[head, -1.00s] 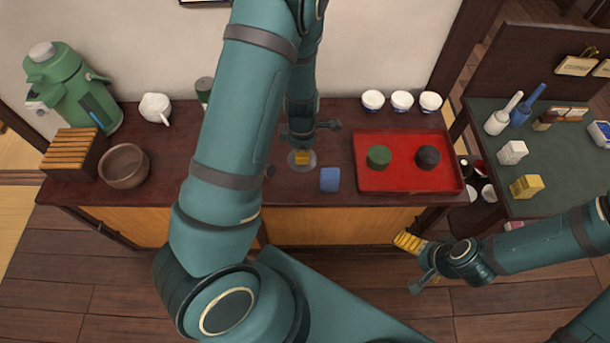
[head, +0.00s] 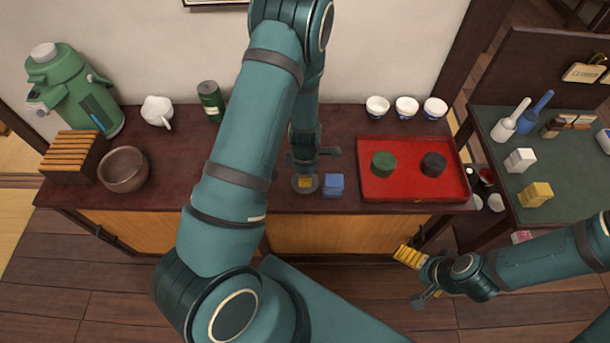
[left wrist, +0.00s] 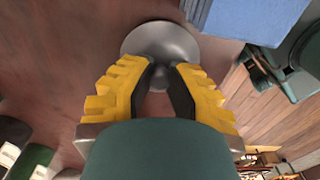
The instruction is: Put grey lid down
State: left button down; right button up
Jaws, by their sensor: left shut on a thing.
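The grey lid (left wrist: 160,42) is a round, shiny metal dome; in the head view it shows as a small grey disc (head: 314,186) near the counter's front edge. My left gripper (left wrist: 160,76) is shut on the lid's knob, between dark pads with yellow fingers. In the head view the left gripper (head: 305,178) points down and covers most of the lid. Whether the lid touches the counter or hangs just above it I cannot tell. My right gripper (head: 410,258) is in front of the counter at lower right, away from the lid; its opening is unclear.
The blue block (head: 334,186) stands close to the lid's right. A red tray (head: 400,191) with a green and a black round thing lies further right. A brown bowl (head: 123,169) stands left. Dark counter (head: 180,180) is clear between bowl and arm.

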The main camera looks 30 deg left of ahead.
pick_arm(q)
jog(key=shift+f, duration=0.15)
jog(key=c, duration=1)
grip_release()
jog(key=shift+r, duration=0.25)
notch_tip(320, 180, up, 12)
jog(key=p, duration=0.3)
jog(key=s+d+f+m+h, duration=0.1)
jog(key=s+d+f+m, duration=0.1)
jog(key=d+m, duration=0.3)
jog(key=s+d+f+m+t+h, duration=0.1)
jog(key=s+d+f+m, duration=0.1)
jog(key=d+m, duration=0.4)
jog(key=s+d+f+m+t+h, duration=0.1)
jog(key=s+d+m, duration=0.3)
jog(key=m, duration=0.7)
jog(key=shift+s+d+f+m+h, duration=0.2)
jog(key=shift+d+f, duration=0.25)
jog(key=shift+d, duration=0.15)
jog(key=shift+s+d+f+m+h, duration=0.1)
jog(key=shift+s+d+f+h, duration=0.1)
jog(key=shift+d+f, duration=0.3)
